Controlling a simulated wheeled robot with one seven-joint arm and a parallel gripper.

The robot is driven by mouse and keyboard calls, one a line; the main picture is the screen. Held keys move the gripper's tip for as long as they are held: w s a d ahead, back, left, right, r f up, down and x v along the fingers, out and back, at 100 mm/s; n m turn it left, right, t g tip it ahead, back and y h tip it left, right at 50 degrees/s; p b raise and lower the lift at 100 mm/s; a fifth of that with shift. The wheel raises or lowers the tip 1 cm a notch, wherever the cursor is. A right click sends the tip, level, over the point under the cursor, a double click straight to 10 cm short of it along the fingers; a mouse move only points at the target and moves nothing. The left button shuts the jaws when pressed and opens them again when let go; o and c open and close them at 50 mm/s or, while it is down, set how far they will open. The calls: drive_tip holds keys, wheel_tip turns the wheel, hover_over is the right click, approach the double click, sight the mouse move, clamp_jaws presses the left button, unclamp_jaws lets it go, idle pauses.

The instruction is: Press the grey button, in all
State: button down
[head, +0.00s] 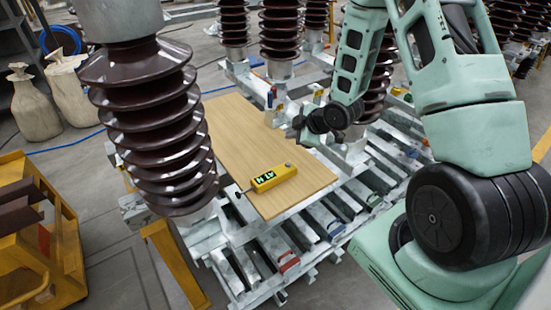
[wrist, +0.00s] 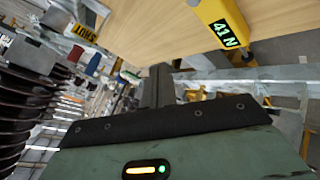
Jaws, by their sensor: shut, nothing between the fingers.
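A yellow handheld gauge (head: 273,178) with a lit green display lies on the wooden board. It also shows at the top of the wrist view (wrist: 216,14), where its display (wrist: 224,34) reads 41 N. A small grey spot (wrist: 193,2) on the gauge's face, at the top edge of the wrist view, may be the grey button; I cannot be sure. My gripper (wrist: 160,72) is shut and empty, with its fingers apart from the gauge. In the head view my gripper (head: 303,126) is over the board's far right side, partly hidden by my wrist.
The wooden board (head: 238,140) lies on a metal frame (head: 225,245). A large brown ribbed insulator (head: 150,120) stands close at its left, and others stand behind. Small coloured items (head: 271,100) stand at the board's far edge. A yellow cart (head: 45,235) is at the left.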

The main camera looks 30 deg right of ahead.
drive_tip(key=shift+f, duration=0.15)
drive_tip(key=b, duration=0.7)
hover_over(291, 168)
wheel_tip(291, 168, down, 9)
drive_tip(key=shift+r, duration=0.2)
drive_tip(key=shift+f, duration=0.1)
idle(1.7)
drive_tip(key=shift+f+b, duration=0.3)
drive_tip(key=shift+b, duration=0.1)
drive_tip(key=shift+f+b, duration=0.5)
idle(0.6)
idle(0.3)
drive_tip(key=shift+r+p, duration=0.7)
drive_tip(key=shift+r, duration=0.25)
drive_tip(key=shift+r+p, duration=1.8)
drive_tip(key=shift+r, duration=0.7)
